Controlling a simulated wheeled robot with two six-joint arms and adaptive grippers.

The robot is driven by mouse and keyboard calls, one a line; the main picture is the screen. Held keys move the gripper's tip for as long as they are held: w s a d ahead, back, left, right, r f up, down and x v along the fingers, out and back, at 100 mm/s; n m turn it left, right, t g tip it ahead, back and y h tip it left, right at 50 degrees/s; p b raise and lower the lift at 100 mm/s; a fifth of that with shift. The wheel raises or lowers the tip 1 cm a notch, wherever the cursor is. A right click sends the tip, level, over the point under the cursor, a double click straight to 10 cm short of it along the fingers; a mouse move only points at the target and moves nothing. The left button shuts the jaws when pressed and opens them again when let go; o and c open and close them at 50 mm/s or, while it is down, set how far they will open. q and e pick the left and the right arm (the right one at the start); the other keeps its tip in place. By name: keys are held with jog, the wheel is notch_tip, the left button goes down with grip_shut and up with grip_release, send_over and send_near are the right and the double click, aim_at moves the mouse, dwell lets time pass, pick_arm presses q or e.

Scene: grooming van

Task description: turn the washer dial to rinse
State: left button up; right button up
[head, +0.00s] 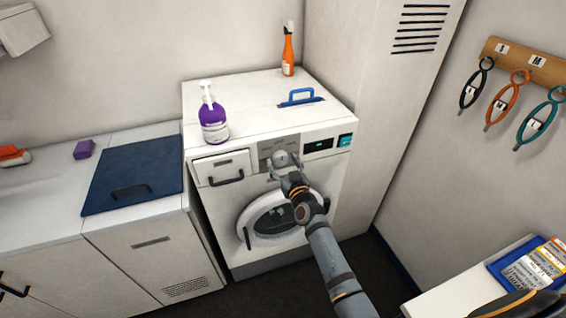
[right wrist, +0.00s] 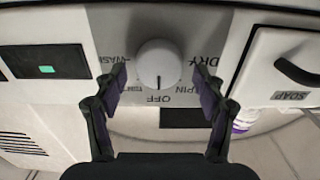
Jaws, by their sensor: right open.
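The washer (head: 262,262) stands against the back wall, with a round door at its front. Its pale round dial (head: 280,158) sits on a grey panel between the soap drawer and the display. The dial (right wrist: 158,66) also shows in the right wrist view, with labels around it; its dark mark points down towards OFF. I cannot make out a rinse label; the fingers cover part of the lettering. My right gripper (head: 285,172) is open in front of the dial. Its fingers (right wrist: 163,83) stand either side of the dial's lower part, with gaps on both sides. My left gripper is out of view.
The soap drawer (head: 221,167) has a dark handle beside the dial. A small display (head: 318,145) is on its other side. A purple bottle (head: 213,118) and an orange bottle (head: 288,52) stand on the washer top. A counter (head: 40,200) adjoins at left.

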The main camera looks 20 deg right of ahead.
jog(key=shift+d, duration=0.1)
jog(key=shift+c, duration=0.2)
jog(key=c, duration=1.1)
jog(key=m, duration=0.4)
jog(key=shift+d+f+m, duration=0.1)
jog(key=shift+m, duration=2.2)
jog(key=o, duration=1.1)
